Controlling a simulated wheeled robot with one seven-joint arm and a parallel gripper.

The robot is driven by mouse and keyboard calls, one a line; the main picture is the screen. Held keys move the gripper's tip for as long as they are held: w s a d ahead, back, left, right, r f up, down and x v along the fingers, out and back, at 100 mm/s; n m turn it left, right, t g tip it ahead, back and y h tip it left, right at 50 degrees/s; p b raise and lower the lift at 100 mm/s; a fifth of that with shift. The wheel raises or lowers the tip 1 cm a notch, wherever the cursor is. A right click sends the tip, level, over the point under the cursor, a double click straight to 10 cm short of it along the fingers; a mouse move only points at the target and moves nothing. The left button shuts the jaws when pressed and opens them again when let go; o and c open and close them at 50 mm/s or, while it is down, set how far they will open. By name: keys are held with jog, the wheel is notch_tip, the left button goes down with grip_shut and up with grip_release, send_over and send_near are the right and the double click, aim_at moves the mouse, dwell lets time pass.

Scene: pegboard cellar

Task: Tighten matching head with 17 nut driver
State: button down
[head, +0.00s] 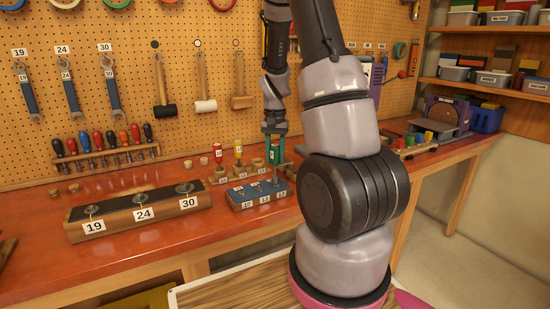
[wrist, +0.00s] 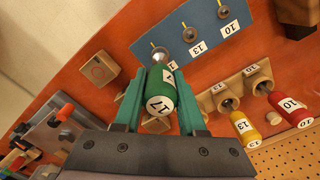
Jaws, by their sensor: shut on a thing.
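My gripper (head: 275,145) is shut on the green nut driver (wrist: 161,95), whose end cap reads 17 in the wrist view. The driver is held upright with its shank down, above the right end of the blue-topped block (head: 246,203). The block carries small bolt heads with labels 10, 13 and 17 (head: 281,195). In the wrist view the 10 and 13 labels (wrist: 198,48) show clearly; the driver partly covers the third label and hides its head. I cannot tell whether the socket touches the 17 head.
The red driver (head: 218,154) and yellow driver (head: 238,153) stand in wooden holders behind the block. A larger block (head: 140,222) with heads 19, 24 and 30 lies left. Wrenches and mallets hang on the pegboard (head: 130,30). A screwdriver rack (head: 105,160) stands at the back.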

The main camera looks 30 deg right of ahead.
aim_at(275, 145)
jog(key=shift+r, duration=3.5)
jog(key=c, duration=1.5)
grip_release()
grip_shut()
